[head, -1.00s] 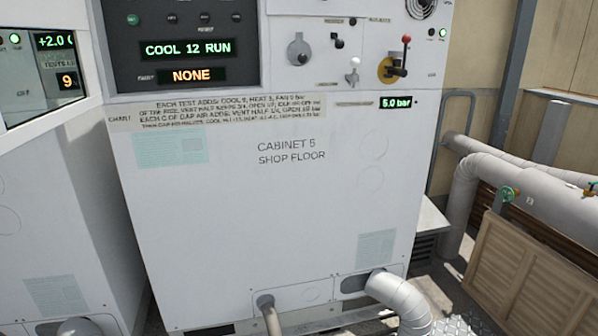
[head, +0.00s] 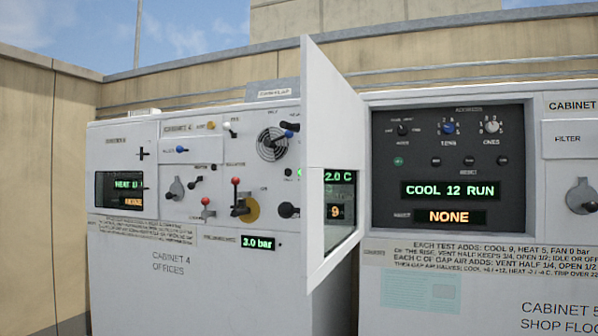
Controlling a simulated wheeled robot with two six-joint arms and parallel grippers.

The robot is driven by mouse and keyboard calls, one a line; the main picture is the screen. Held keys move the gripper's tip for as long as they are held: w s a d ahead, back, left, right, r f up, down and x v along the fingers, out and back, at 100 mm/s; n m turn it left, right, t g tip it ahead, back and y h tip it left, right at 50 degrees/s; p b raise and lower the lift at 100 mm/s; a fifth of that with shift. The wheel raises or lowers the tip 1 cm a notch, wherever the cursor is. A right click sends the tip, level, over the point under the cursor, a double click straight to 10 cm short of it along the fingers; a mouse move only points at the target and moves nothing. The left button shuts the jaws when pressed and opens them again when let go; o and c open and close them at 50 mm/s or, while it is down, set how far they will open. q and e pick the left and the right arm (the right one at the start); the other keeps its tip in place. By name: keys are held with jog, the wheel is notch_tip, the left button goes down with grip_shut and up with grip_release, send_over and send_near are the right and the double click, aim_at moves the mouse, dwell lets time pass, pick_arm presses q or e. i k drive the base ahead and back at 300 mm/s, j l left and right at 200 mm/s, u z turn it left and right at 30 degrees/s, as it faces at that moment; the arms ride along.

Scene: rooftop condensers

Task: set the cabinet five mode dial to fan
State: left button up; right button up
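The cabinet 5 control panel (head: 450,210) is a dark recessed panel at the right of the head view. Its small dark dial (head: 403,130), at the upper left of the panel, has lettering around it too small to read; it appears to be the mode dial. A blue tens dial (head: 448,128) and a pale ones dial (head: 491,127) sit to its right. The main display (head: 450,190) reads COOL 12 RUN, and the lower display (head: 449,216) reads NONE. Neither gripper is in view.
An open white door (head: 333,110) with a window juts out left of the panel. Green and orange readouts show through the window. Cabinet 4 (head: 180,285), with levers and knobs, stands left. A filter plate (head: 568,140) is at the right edge. A tan wall stands behind.

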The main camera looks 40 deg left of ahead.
aim_at(402, 130)
jog(key=k+j+u, duration=0.1)
jog(key=j, duration=1.8)
jog(key=k+u, duration=0.05)
